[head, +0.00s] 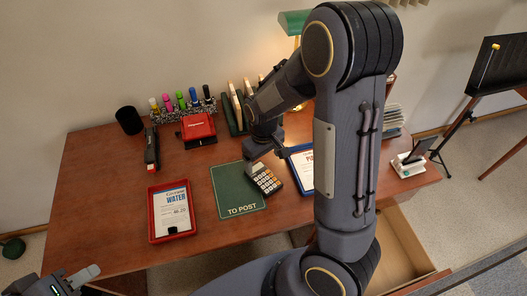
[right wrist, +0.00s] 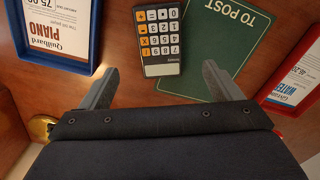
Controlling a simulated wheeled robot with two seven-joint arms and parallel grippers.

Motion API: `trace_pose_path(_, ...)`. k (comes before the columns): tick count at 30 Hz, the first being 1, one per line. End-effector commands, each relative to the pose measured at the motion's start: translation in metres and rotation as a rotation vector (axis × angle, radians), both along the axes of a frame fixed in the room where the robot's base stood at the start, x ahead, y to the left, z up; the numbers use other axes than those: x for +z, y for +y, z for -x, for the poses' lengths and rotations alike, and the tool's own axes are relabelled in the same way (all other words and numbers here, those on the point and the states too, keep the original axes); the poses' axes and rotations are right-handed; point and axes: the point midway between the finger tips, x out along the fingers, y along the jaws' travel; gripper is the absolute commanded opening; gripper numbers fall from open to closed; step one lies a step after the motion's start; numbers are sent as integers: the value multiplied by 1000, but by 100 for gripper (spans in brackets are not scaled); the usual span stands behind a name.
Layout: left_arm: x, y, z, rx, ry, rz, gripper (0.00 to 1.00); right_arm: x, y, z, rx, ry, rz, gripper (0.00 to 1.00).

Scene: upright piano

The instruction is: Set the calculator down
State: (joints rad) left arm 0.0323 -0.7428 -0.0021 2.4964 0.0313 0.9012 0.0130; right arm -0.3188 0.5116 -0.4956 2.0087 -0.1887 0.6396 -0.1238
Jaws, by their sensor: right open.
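The calculator (right wrist: 162,38), dark with white and orange keys, lies at the right edge of the green "TO POST" mat (right wrist: 218,50), seeming to overlap it slightly. It also shows in the head view (head: 266,179), beside the mat (head: 237,190). My right gripper (right wrist: 158,84) is open, its fingers apart and empty, with the calculator beyond the gap between them. In the head view my right gripper is partly hidden behind its own arm, just above the calculator. My left gripper (head: 78,277) is at the lower left, off the desk; its opening is unclear.
A blue tray (right wrist: 90,42) with a "PIANO" paper is beside the calculator, and a red tray (head: 152,222) with a "WATER" paper is left of the mat.

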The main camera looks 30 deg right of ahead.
Motion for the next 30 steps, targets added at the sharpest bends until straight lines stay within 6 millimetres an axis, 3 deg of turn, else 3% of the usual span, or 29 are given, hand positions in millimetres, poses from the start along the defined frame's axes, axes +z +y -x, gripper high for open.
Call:
trace_pose_path(3, 0, 0, 0, 0, 0, 0, 36, 19, 0, -1, 0, -4, -2, 85)
trace_pose_path(11, 1, 0, 0, 0, 0, 0, 36, 48, 2, 9, -34, -24, -51, 85)
trace_pose_path(14, 1, 0, 0, 0, 0, 0, 36, 73, 6, 27, -87, -71, -140, 85)
trace_pose_path(21, 1, 0, 0, 0, 0, 0, 36, 145, 22, 99, -213, -251, -351, 85)
trace_pose_path(25, 1, 0, 0, 0, 0, 0, 36, 164, 31, 135, -255, -345, -394, 85)
trace_pose_path(30, 1, 0, 0, 0, 0, 0, 36, 171, 39, 163, -288, -421, -406, 85)
